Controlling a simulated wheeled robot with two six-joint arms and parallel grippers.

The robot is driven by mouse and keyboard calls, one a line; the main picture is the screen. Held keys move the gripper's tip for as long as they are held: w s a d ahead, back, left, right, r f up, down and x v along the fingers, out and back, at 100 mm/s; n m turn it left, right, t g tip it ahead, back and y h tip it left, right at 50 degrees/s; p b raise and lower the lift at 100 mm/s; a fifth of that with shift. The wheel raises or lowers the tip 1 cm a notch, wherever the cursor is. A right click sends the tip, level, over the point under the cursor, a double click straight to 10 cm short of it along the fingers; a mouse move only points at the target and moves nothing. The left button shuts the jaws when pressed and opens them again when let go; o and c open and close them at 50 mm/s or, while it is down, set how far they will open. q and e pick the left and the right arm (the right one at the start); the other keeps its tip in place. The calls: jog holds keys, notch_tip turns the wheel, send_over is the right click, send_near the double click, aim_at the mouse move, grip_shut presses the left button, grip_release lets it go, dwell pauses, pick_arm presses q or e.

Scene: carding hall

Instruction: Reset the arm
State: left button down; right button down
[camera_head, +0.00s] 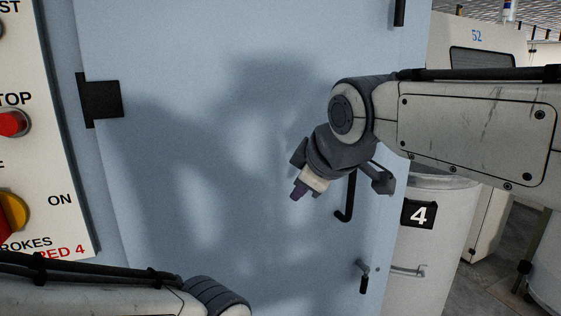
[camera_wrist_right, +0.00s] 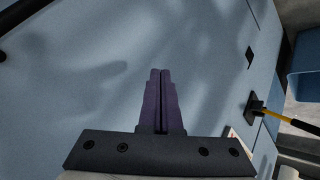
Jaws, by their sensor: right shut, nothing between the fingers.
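My right arm comes in from the right in the head view. Its gripper (camera_head: 299,191) hangs in front of a light blue cabinet door, tilted down to the left. In the right wrist view the two purple fingers of this gripper (camera_wrist_right: 160,75) lie together, shut and empty. They look apart from the door, which fills most of that view. My left arm shows at the bottom left of the head view. Its gripper is out of view.
The blue door (camera_head: 190,180) has a black hinge (camera_head: 101,99) and a black handle (camera_head: 347,200). A control panel (camera_head: 45,130) with a red stop button (camera_head: 14,123) stands left. A can marked 4 (camera_head: 435,250) stands right. A yellow-and-black handle (camera_wrist_right: 280,117) shows in the wrist view.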

jog(key=s+d+f+m+g+h+p, duration=0.1)
jog(key=s+f+m+g, duration=0.4)
jog(key=s+f, duration=1.6)
jog(key=s+g+h+p, duration=0.1)
jog(key=s+g, duration=0.1)
jog(key=g, duration=0.1)
jog(key=shift+s+f+g, duration=0.3)
jog(key=shift+s+f, duration=0.05)
jog(key=shift+f, duration=0.05)
jog(key=shift+d, duration=0.1)
